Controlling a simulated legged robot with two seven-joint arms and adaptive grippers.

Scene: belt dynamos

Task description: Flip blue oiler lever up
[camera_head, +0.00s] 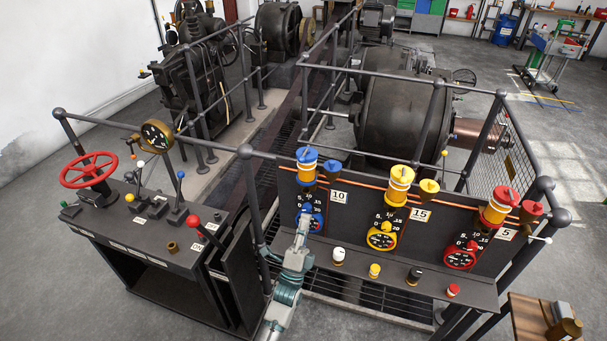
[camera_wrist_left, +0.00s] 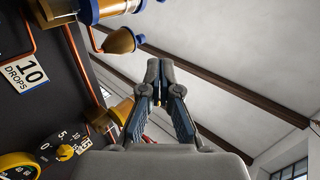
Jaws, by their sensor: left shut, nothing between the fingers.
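The blue oiler (camera_head: 306,166) is at the left end of the dark panel (camera_head: 345,195), with a blue-topped brass cup (camera_head: 331,168) beside it. Its lever on top is too small for me to tell its position. Below are a 10 plate (camera_head: 339,197) and a blue dial (camera_head: 316,223). My left gripper (camera_head: 304,213) is shut and empty in front of this dial, below the oiler, hiding part of the dial. In the left wrist view the shut fingers (camera_wrist_left: 158,72) point up, apart from the oiler's lower end (camera_wrist_left: 100,10) and the brass cup (camera_wrist_left: 121,41). My right gripper is out of view.
Yellow (camera_head: 399,184) and red (camera_head: 499,205) oilers stand further right on the panel. Several knobs line the shelf (camera_head: 400,278) below. A control desk with a red handwheel (camera_head: 89,170) is at left. A railing (camera_head: 420,80) runs behind the panel.

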